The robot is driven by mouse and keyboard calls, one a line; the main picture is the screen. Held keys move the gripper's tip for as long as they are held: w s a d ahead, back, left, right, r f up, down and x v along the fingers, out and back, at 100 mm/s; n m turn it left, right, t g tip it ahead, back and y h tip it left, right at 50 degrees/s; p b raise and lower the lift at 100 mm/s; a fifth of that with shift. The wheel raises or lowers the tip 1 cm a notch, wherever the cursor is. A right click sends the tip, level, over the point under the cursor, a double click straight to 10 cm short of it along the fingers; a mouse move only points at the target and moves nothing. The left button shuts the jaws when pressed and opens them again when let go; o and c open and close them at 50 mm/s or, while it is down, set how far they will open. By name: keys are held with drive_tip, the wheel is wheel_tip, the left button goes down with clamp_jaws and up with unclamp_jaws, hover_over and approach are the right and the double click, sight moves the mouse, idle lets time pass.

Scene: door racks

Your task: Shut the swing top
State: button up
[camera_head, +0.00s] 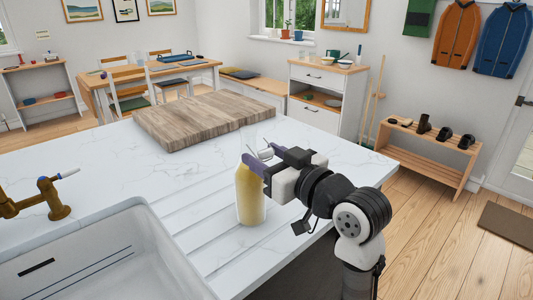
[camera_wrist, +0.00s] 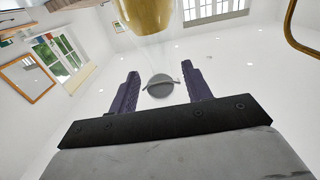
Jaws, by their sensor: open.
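A yellow bottle (camera_head: 250,196) stands upright on the ridged drainer part of the white counter. In the wrist view its gold body (camera_wrist: 146,14) shows at the top edge, with a clear glassy part below it. A grey round stopper (camera_wrist: 160,87) with a thin wire across it shows between my fingers. In the head view the pale stopper (camera_head: 265,153) appears beside the bottle's top, not seated on the mouth. My gripper (camera_head: 259,159) is open at the bottle's top, its purple fingers (camera_wrist: 160,73) on either side of the stopper. Whether they touch it, I cannot tell.
A thick wooden board (camera_head: 200,118) lies on the counter behind the bottle. A white sink (camera_head: 95,262) with a brass tap (camera_head: 45,198) is at the lower left. The counter between the sink and board is clear. A shoe bench (camera_head: 428,155) stands on the floor at right.

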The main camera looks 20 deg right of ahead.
drive_tip(key=shift+c, duration=0.3)
drive_tip(key=c, duration=0.9)
drive_tip(key=shift+c, duration=0.2)
drive_tip(key=shift+r+p, duration=0.15)
drive_tip(key=shift+p, duration=0.2)
